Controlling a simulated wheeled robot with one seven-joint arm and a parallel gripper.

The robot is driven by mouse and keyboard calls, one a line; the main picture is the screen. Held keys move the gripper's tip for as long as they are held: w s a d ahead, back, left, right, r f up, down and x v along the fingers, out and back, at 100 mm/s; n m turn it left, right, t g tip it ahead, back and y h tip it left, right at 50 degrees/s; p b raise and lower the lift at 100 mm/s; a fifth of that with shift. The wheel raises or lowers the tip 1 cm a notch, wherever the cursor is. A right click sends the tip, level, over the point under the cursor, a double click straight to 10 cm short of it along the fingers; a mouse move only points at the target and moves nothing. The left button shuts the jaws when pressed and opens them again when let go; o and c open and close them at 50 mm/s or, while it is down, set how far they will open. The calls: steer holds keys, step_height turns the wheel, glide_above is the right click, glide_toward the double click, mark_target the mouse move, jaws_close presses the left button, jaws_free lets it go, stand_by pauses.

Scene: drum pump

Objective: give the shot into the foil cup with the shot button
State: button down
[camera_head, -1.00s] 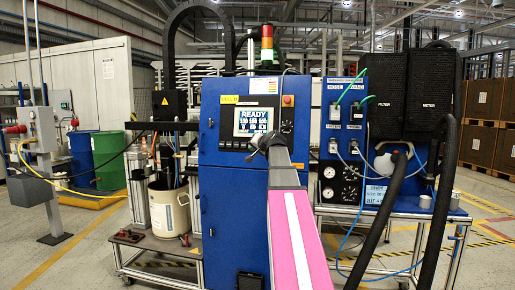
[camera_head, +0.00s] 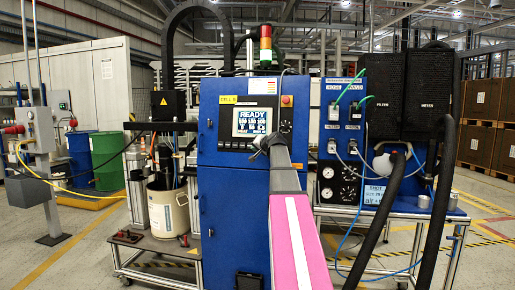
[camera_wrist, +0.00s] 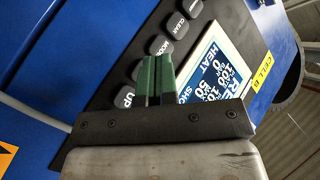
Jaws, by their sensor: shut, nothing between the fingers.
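The blue control cabinet (camera_head: 232,225) stands in the middle of the head view, with a lit screen (camera_head: 257,122) reading READY. My gripper (camera_head: 258,150) is at the panel just below the screen. In the wrist view its green fingers (camera_wrist: 157,62) are shut and empty over the row of dark keys. The UP key (camera_wrist: 125,97), a partly covered MODE key (camera_wrist: 160,45) and the CLEAR key (camera_wrist: 178,25) show there. I cannot make out a key marked shot, and contact with a key is unclear. A small metallic cup (camera_head: 424,202), possibly the foil cup, stands on the right bench.
The right bench (camera_head: 340,212) carries a blue panel with gauges, a white rounded part (camera_head: 384,162) and thick black hoses (camera_head: 440,190). A pail (camera_head: 168,210) stands on the cart at left. A red button (camera_head: 287,100) is at the panel's upper right.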

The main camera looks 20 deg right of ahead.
steer(key=shift+w+d+f, duration=0.15)
steer(key=shift+w+d, duration=0.35)
steer(key=shift+w, duration=0.2)
stand_by(1.6)
steer(key=shift+w+d, duration=0.25)
steer(key=shift+w, duration=0.1)
steer(key=shift+w+d+f, duration=0.15)
steer(key=shift+w+d, duration=0.1)
steer(key=shift+w, duration=0.1)
stand_by(0.8)
steer(key=shift+s+a, duration=0.1)
steer(key=shift+s+a+r, duration=0.2)
steer(key=shift+s+a, duration=0.2)
steer(key=shift+s, duration=0.2)
stand_by(0.3)
steer(key=s+a, duration=0.2)
steer(key=s+r, duration=0.1)
steer(key=s, duration=0.1)
steer(key=shift+a, duration=0.4)
